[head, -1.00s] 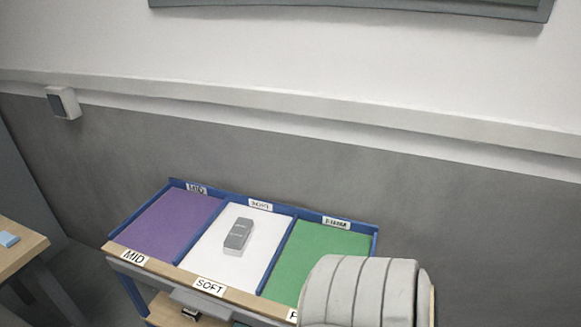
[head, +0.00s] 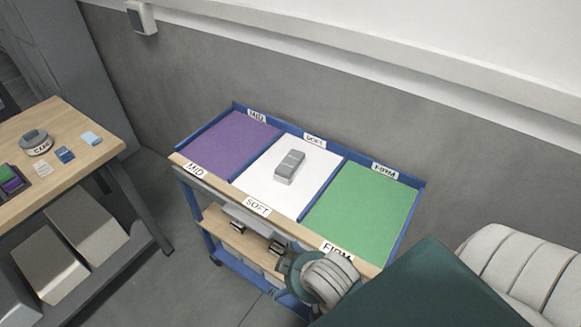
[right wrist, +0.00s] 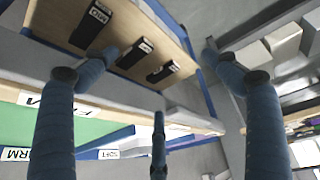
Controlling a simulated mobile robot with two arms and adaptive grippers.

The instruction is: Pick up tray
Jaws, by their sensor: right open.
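A dark tray (head: 28,190) with green and purple pieces in it is cut off by the left edge of the head view, on the wooden table. The blue cart's top is also tray-like, with purple (head: 232,144), white (head: 265,182) and green (head: 362,210) sections. I cannot tell which one is meant. My right gripper (right wrist: 160,65) is open and empty in the right wrist view, its blue fingers spread near the cart's front edge and lower shelf. In the head view my right wrist is at the cart's FIRM end, its fingers mostly hidden. My left gripper is not in view.
A grey block (head: 289,167) rests on the white section. The cart's lower wooden shelf (right wrist: 130,45) holds labelled black items (right wrist: 92,22). The wooden table (head: 85,150) also holds a grey round object (head: 36,142) and small cards. Floor shows between table and cart.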

